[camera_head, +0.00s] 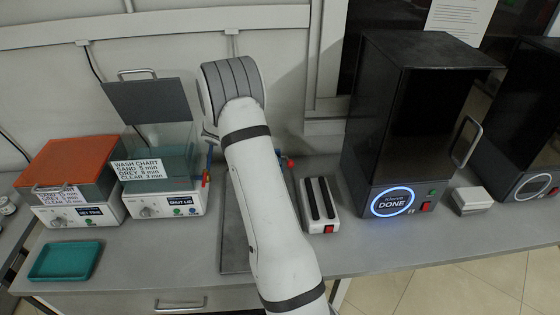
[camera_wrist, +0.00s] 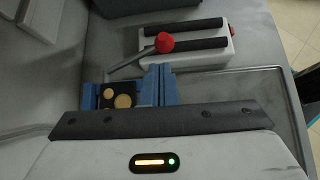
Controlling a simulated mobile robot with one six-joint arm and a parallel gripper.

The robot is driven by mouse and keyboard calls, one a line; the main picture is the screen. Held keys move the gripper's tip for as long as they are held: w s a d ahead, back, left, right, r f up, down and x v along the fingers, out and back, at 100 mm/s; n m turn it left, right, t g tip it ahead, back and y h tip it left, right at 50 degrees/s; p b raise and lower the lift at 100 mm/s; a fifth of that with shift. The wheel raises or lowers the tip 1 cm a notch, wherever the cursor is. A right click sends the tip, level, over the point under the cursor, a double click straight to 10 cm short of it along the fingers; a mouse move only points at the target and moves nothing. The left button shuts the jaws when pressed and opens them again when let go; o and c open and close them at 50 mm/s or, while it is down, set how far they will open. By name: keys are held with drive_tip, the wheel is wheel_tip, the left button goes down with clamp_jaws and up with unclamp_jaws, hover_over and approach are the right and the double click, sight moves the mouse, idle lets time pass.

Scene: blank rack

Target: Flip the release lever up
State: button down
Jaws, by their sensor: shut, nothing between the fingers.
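The release lever (camera_wrist: 134,59) is a grey rod with a red ball knob (camera_wrist: 165,42), seen slanting in the wrist view. A red knob (camera_head: 291,162) also shows at the right edge of my arm in the head view. The rod's lower end is by a dark holder with gold discs (camera_wrist: 122,100) and blue sides. My gripper (camera_wrist: 160,70) has blue fingers, shut together and empty, with their tips just below the rod in the picture. I cannot tell whether they touch it. In the head view my arm hides the gripper and most of the holder.
A white box with two dark bars (camera_head: 319,198) stands close right of the lever. A black cabinet (camera_head: 385,110) with a lit DONE ring is farther right. Two white units, one orange-topped (camera_head: 70,160), and a teal tray (camera_head: 65,262) are left.

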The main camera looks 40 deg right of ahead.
drive_tip(key=p+v, duration=0.1)
drive_tip(key=v, duration=0.4)
drive_tip(key=shift+w+a+r+p, duration=0.1)
drive_tip(key=shift+w+a+p, duration=0.2)
drive_tip(key=shift+w+p, duration=0.1)
drive_tip(key=shift+s, duration=0.15)
